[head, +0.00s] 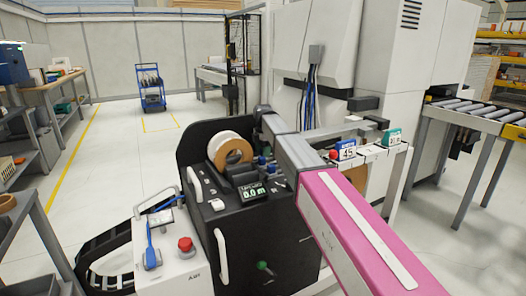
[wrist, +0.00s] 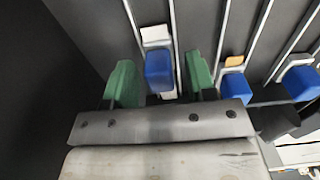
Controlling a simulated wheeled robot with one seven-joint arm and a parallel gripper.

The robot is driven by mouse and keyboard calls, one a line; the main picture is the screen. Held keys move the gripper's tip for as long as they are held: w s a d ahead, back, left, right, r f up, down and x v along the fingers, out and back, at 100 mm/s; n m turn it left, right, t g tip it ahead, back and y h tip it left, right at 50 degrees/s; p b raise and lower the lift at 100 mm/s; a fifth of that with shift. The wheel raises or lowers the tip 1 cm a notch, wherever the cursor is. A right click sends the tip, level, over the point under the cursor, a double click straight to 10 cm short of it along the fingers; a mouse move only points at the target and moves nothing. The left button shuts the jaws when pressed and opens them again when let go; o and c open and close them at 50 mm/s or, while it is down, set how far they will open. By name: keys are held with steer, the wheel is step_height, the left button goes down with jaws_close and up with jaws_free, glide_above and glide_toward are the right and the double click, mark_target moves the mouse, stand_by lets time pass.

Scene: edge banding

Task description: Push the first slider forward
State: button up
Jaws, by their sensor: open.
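In the wrist view, a blue slider (wrist: 158,70) with a white part at its far end sits on a metal rail. It is the leftmost slider in that view. My gripper (wrist: 160,84) is open, with one green fingertip on each side of this slider. There seems to be a narrow gap on both sides, and I cannot tell whether either finger touches it. A second blue slider (wrist: 234,87) and a third blue slider (wrist: 300,82) sit on rails to the right. In the head view my arm hides the gripper.
The black edge banding machine (head: 245,236) carries a tape roll (head: 229,149) and a small display (head: 253,192). A control box with a red button (head: 185,244) stands at its left. A roller conveyor (head: 475,110) is at the right. The floor on the left is open.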

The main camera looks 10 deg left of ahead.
jaws_close()
steer(key=shift+w+d, duration=0.7)
steer(key=shift+d, duration=0.25)
steer(key=shift+w+d, duration=0.7)
steer(key=shift+d, duration=0.2)
jaws_free()
steer(key=shift+r, duration=0.1)
step_height(320, 180, up, 11)
